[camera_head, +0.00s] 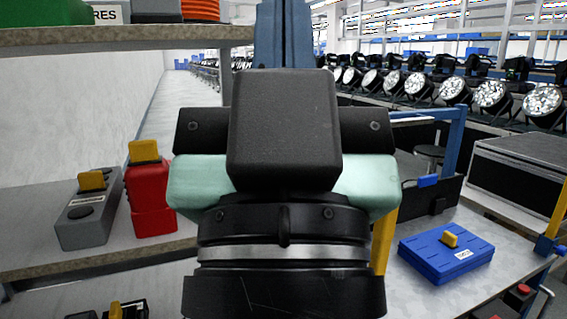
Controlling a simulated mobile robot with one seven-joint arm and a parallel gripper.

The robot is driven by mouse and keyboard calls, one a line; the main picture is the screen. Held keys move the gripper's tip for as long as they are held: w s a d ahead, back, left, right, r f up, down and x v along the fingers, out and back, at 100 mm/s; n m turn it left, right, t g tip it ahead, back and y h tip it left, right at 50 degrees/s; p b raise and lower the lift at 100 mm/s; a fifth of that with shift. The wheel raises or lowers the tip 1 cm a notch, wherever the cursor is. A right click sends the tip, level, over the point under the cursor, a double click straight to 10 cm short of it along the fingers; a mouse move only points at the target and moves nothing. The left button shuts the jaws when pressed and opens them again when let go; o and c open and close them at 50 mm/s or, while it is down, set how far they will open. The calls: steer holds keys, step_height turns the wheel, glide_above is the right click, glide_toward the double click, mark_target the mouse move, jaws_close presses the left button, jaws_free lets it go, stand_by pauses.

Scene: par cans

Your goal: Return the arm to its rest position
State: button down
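My gripper (283,130) fills the middle of the head view, close to the camera. Its black block, pale green sides and black wrist with a silver ring face me. The fingertips are not clearly visible, so I cannot tell whether they are open or shut or hold anything. The rest of my arm is mostly out of view.
At left, a shelf unit (130,37) holds a red case (149,200) and a grey case (83,222), both with yellow handles. At right, a blue case (445,254) lies on a grey table. A black flight case (515,175) and several par cans (491,94) stand behind.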

step_height(320, 180, up, 31)
steer(key=p, duration=2.8)
steer(key=shift+p, duration=0.35)
